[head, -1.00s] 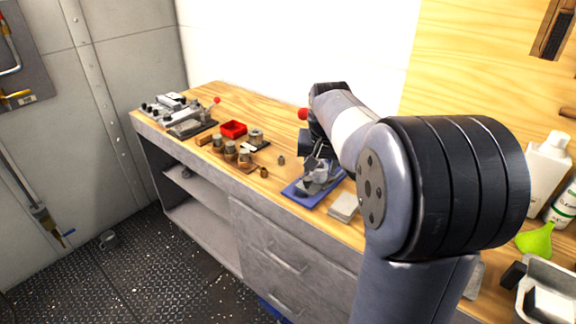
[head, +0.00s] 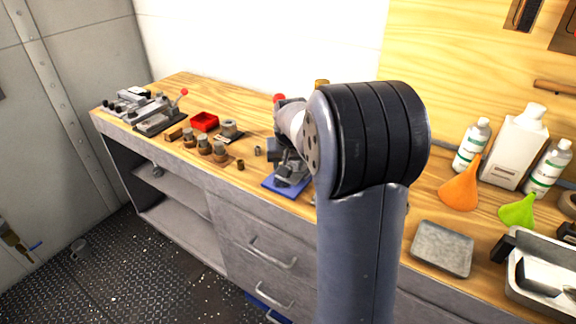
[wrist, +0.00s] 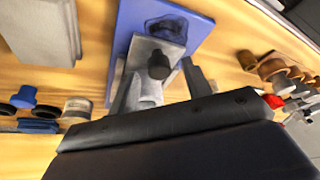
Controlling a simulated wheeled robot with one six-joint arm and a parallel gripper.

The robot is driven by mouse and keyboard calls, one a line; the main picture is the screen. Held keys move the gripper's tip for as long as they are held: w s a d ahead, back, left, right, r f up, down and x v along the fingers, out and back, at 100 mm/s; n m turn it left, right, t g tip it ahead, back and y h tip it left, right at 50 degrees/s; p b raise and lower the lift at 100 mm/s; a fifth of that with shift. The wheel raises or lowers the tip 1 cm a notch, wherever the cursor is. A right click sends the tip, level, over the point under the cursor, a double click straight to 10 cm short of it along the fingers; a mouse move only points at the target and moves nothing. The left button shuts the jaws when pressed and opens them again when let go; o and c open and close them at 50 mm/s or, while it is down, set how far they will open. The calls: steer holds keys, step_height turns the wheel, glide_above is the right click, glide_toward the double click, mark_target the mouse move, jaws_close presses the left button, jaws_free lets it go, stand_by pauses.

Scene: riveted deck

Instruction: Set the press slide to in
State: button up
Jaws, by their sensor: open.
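The press stands on a blue base (head: 272,184) on the bench, partly hidden behind my arm in the head view. A red ball (head: 279,97) shows above it. In the wrist view, the blue base (wrist: 132,18) carries a grey plate (wrist: 177,52), which looks like the press slide, with a dark round knob (wrist: 159,66). My gripper (wrist: 157,80) is open, its two fingers on either side of the knob. I cannot tell whether they touch it. My arm hides most of the gripper in the head view, and the slide's in or out position is unclear.
Left of the press are several brown-and-metal pieces (head: 204,145), a red bin (head: 204,121) and a clamp fixture (head: 158,118). To the right are a grey tray (head: 442,249), an orange funnel (head: 461,188), a green funnel (head: 517,210) and white bottles (head: 514,146).

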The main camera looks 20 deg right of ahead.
steer(key=shift+w+f, duration=0.1)
steer(key=shift+f, duration=0.15)
steer(key=shift+c, duration=0.6)
jaws_close()
